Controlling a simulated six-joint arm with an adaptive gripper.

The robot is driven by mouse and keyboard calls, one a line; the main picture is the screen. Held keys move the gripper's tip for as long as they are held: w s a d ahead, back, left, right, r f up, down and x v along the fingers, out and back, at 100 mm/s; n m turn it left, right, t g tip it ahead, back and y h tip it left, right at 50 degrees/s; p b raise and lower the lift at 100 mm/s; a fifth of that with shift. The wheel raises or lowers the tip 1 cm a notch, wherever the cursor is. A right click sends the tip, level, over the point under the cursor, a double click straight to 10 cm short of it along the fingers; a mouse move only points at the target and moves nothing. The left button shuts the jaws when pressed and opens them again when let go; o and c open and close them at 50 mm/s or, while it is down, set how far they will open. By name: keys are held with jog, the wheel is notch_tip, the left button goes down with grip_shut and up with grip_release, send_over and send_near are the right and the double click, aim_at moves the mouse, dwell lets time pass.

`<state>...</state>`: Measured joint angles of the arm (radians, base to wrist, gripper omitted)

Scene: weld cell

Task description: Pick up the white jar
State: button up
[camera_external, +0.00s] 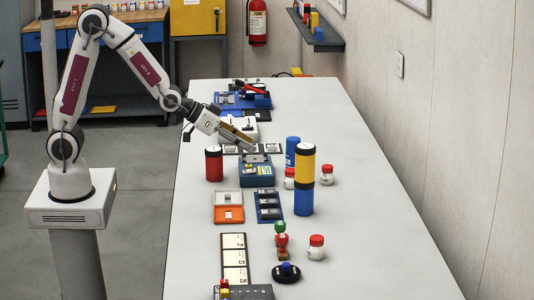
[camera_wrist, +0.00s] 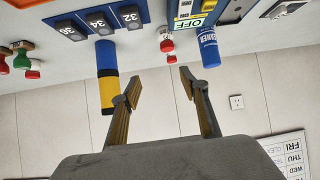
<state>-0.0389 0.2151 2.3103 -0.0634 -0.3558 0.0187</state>
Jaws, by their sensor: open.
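Three white jars with red lids stand on the table in the external view. One (camera_external: 327,175) is right of the blue-and-yellow cylinder, one (camera_external: 289,178) is partly hidden behind that cylinder, and one (camera_external: 316,248) is nearer the front. My gripper (camera_external: 248,142) is open and empty, above the table and left of the jars at the back. In the wrist view, which looks upside down, my gripper's fingers (camera_wrist: 160,80) are spread, with white jars (camera_wrist: 166,40) beyond the gap between them. Another white jar (camera_wrist: 33,65) is at the far left. No jar is between the fingers.
The tall blue-and-yellow cylinder (camera_external: 304,180) stands close to the two rear jars. A blue can (camera_external: 292,151) and a red cylinder (camera_external: 214,164) stand nearby. The table's right side (camera_external: 375,220) is clear.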

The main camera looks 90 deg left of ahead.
jog(key=t, duration=0.2)
send_near(291, 170)
jog(key=shift+w+d+f+y, duration=0.15)
jog(key=shift+w+f+y, duration=0.25)
jog(key=shift+w+f, duration=0.2)
jog(key=shift+w+f+n, duration=0.3)
jog(key=shift+f, duration=0.2)
jog(key=shift+x, duration=1.3)
jog(key=shift+w, duration=0.1)
jog(key=shift+x, duration=2.55)
jog(key=shift+r, duration=0.2)
jog(key=c, duration=1.2)
